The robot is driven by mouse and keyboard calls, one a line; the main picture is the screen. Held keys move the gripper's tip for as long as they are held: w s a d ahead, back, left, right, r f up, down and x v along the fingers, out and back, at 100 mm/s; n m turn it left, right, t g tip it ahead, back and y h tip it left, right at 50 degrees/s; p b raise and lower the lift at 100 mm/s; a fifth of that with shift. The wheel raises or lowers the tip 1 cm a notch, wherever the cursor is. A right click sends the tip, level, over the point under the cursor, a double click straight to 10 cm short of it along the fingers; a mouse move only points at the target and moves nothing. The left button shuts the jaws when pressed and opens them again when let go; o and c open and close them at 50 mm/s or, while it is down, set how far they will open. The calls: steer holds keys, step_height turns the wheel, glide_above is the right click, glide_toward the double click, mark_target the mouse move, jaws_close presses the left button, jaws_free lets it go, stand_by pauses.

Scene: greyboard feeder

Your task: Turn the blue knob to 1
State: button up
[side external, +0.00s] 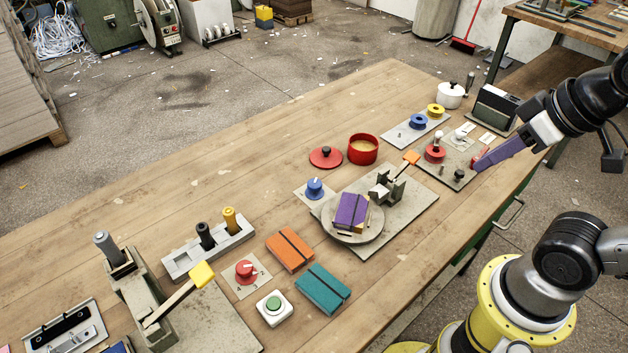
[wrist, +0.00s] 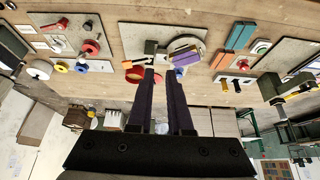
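The blue knob (side external: 315,187) sits on a small light plate near the middle of the table, left of the round turntable. It has a pale pointer mark on top; the plate's numbers are too small to read. In the wrist view a bit of blue (wrist: 179,72), seemingly this knob, shows beside a fingertip, mostly hidden. My gripper (side external: 480,165) is raised at the table's right side, well away from the knob. In the wrist view my gripper (wrist: 160,73) has its two long purple fingers apart with nothing between them.
A turntable (side external: 372,238) carries a purple notebook (side external: 350,210). A red pot (side external: 363,149) and its lid (side external: 326,157) stand behind the knob. A red knob (side external: 246,271), orange notebook (side external: 290,250) and teal notebook (side external: 322,289) lie towards the front. The table's left rear is clear.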

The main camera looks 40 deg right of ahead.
steer(key=shift+o, duration=1.2)
steer(key=shift+m, duration=0.4)
steer(key=shift+o, duration=1.2)
steer(key=shift+r+m, duration=0.3)
steer(key=shift+m, duration=0.3)
steer(key=o, duration=0.3)
steer(key=w+r+m, duration=0.2)
steer(key=r+m, duration=0.1)
steer(key=shift+w+r, duration=0.25)
steer(key=w+r+m, duration=0.3)
steer(key=w, duration=0.2)
steer(key=m+g, duration=0.6)
glide_above(314, 183)
step_height(314, 183, down, 15)
step_height(314, 183, down, 14)
steer(key=shift+r, duration=0.1)
